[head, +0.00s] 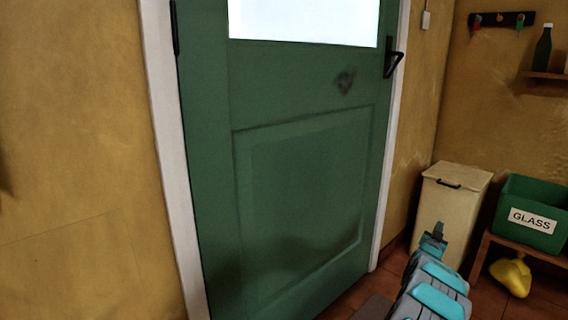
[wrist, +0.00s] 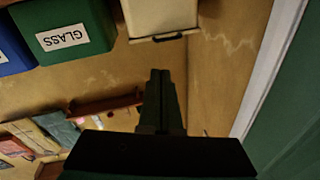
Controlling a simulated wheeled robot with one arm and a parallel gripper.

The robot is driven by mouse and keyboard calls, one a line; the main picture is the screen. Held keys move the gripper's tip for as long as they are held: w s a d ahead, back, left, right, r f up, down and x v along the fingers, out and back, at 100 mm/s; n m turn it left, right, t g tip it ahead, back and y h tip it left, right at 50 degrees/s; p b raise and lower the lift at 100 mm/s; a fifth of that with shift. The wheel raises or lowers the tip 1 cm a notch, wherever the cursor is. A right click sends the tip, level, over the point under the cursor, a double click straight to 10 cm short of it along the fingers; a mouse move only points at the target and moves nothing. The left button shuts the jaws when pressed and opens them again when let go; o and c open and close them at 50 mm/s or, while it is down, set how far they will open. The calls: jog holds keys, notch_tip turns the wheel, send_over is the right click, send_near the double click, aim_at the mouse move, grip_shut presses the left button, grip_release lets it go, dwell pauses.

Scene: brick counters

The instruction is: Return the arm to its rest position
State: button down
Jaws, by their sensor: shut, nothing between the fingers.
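My gripper (wrist: 160,78) shows in the wrist view as two dark fingers lying together, shut and empty. They point toward the cream bin (wrist: 160,18), with a gap of wall showing around them. In the head view my arm, grey and teal, reaches in from the lower right, and its far end is in front of the cream bin (head: 455,205). The fingertips cannot be made out clearly in the head view.
A closed green door (head: 290,190) with a black handle (head: 393,58) fills the middle. A green GLASS crate (head: 534,212) stands on a low wooden bench at the right, with a yellow object (head: 512,276) below. A bottle (head: 542,48) stands on a wall shelf.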

jog(key=w+a+r+n+y+p, duration=0.1)
jog(key=w+a+r+y, duration=0.15)
jog(key=a, duration=0.45)
jog(key=w+a+r+y, duration=0.1)
jog(key=a+r+y, duration=0.15)
jog(key=a, duration=0.35)
jog(key=s+a+r+n+g+y+p, duration=0.1)
jog(key=s+a+r+n+g+y, duration=0.2)
jog(key=a, duration=0.9)
jog(key=s+a+r+n+y+p, duration=0.2)
jog(key=s+a+r+y, duration=0.3)
jog(key=a, duration=0.7)
jog(key=s+a+r+n+g+y+p, duration=0.15)
jog(key=s+a+g, duration=0.35)
jog(key=s, duration=0.9)
jog(key=s+a+n+g+p, duration=0.1)
jog(key=s+a+n+g, duration=0.35)
jog(key=s, duration=1.05)
jog(key=s+d+m+g+h+p, duration=0.1)
jog(key=s+g, duration=0.3)
jog(key=s, duration=2.6)
jog(key=shift+s+d+r+m+h+p, duration=0.15)
jog(key=shift+s+d+m+h+p, duration=0.2)
jog(key=shift+d+h+p, duration=0.25)
